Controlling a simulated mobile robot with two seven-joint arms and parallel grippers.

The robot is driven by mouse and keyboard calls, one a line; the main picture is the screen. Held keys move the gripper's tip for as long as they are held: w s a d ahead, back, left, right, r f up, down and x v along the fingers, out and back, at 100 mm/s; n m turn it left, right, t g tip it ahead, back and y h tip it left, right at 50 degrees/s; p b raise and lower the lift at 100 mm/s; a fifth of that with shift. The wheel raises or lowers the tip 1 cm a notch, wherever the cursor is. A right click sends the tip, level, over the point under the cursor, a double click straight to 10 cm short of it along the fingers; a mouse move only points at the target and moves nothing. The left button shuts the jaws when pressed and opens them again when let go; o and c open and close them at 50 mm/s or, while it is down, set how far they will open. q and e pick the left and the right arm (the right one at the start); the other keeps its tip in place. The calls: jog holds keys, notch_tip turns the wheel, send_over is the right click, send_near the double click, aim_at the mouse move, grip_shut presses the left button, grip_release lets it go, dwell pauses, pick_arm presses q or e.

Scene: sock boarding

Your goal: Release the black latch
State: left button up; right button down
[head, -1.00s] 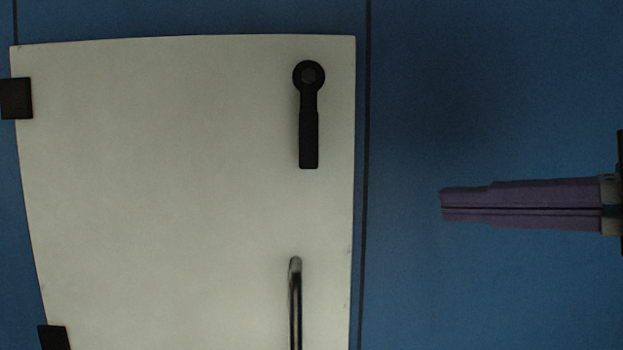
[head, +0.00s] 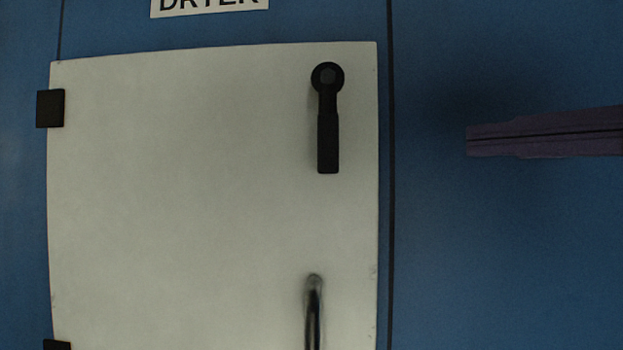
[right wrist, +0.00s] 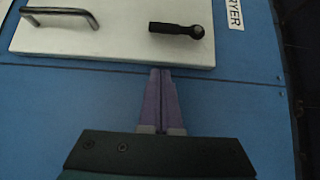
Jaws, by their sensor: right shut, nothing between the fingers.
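The black latch (head: 328,118) is on the upper right of the white door (head: 200,200). Its round pivot is at the top and its lever hangs straight down. The latch also shows in the right wrist view (right wrist: 177,29), ahead of the fingers and a little to the right. My right gripper (head: 468,140) has purple fingers pressed together, with nothing between them. It is to the right of the door, apart from the latch. In the right wrist view its fingertips (right wrist: 160,72) appear near the door's edge. My left gripper is in neither view.
A metal bar handle (head: 314,310) is on the door below the latch. Black hinges (head: 50,108) are on the door's left edge. A white DRYER sign (head: 210,5) is above the door. The blue panel (head: 440,250) right of the door is clear.

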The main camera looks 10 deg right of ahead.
aim_at(328, 120)
jog(key=w+a+p, duration=0.7)
jog(key=w, duration=0.1)
jog(key=shift+a, duration=0.25)
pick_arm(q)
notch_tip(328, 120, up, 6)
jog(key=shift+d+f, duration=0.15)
